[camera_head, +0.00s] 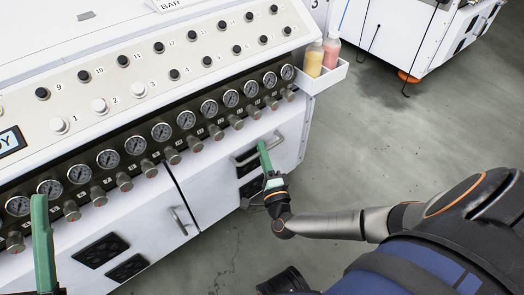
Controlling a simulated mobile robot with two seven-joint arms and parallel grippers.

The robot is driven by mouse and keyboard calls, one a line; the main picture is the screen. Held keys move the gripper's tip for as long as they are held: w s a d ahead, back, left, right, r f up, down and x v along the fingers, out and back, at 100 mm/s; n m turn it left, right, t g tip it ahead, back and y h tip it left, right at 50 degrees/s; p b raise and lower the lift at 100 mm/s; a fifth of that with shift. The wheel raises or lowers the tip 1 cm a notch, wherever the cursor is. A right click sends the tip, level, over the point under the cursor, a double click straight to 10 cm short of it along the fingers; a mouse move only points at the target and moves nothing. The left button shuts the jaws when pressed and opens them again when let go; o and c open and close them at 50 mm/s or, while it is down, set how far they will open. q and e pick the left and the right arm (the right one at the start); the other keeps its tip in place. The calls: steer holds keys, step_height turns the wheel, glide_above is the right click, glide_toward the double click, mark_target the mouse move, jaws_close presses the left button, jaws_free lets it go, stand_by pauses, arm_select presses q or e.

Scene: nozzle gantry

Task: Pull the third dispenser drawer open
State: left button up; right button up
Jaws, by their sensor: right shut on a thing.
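A white front panel (287,152) with a grey bar handle (244,161) and dark vents is at the right end of the gantry's lower front. I take it for the drawer front; no number shows on it. My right gripper (264,158) is at this handle, its green fingers shut on the bar and hiding its middle. I cannot tell whether the panel stands out from the cabinet. My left gripper (42,245) shows as a green finger at the lower left, in front of the cabinet and apart from any handle; its opening cannot be judged.
Another panel with a handle (178,221) and vents is to the left. Above runs a row of gauges (161,131) and knobs. A side tray (325,77) holds a yellow bottle (314,58) and a pink bottle (331,52). Grey floor (400,150) is clear to the right.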

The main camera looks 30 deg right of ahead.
jaws_close()
stand_by(1.0)
